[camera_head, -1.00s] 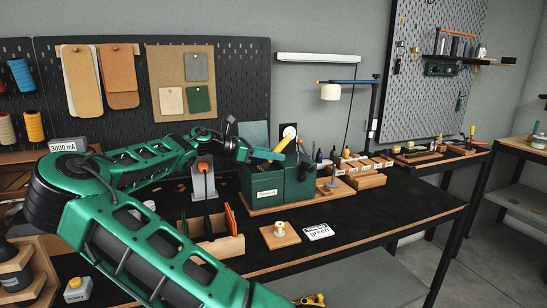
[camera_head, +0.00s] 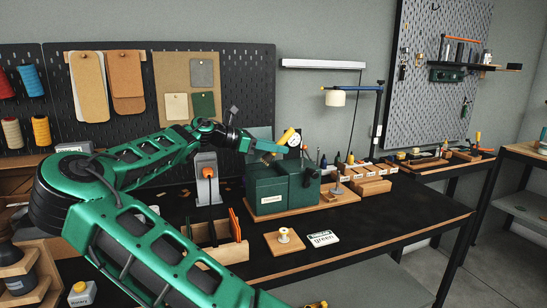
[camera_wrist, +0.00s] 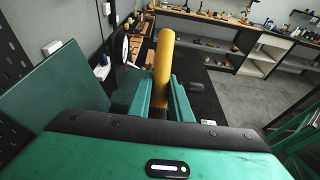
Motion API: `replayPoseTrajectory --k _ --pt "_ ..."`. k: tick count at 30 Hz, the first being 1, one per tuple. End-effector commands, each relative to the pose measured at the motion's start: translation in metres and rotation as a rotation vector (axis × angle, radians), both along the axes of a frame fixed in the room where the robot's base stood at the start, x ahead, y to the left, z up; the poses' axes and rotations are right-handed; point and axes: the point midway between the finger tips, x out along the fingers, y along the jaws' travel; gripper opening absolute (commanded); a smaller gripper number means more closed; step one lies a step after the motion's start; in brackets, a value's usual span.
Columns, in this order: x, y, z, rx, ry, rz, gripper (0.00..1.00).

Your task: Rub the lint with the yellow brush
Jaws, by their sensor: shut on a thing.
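My gripper (camera_wrist: 161,92) is shut on the yellow brush (camera_wrist: 163,62), a yellow cylinder standing up between the two green fingers in the wrist view. Its lower end is hidden by the fingers and the gripper body. In the head view my gripper (camera_head: 270,147) is in the air above the green box, and the yellow end of the brush (camera_head: 287,135) points up and to the right, overlapping the white clock dial. I cannot make out any lint in either view.
A dark green two-part box (camera_head: 268,188) stands on a wooden board below my gripper. A grey press (camera_head: 207,180) stands left of it. The black tabletop (camera_head: 400,212) is clear at right.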

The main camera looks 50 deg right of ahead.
Motion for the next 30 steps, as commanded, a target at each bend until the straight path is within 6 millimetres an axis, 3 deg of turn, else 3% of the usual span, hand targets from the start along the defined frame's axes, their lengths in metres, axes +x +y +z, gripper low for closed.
replayPoseTrajectory --k 6,19,30 --pt "0.0 0.0 0.012 0.002 0.001 -0.001 0.0" --pt "0.0 0.0 0.016 0.0 0.0 -0.001 0.0" --pt "0.0 0.0 0.042 0.001 0.001 0.0 0.0"
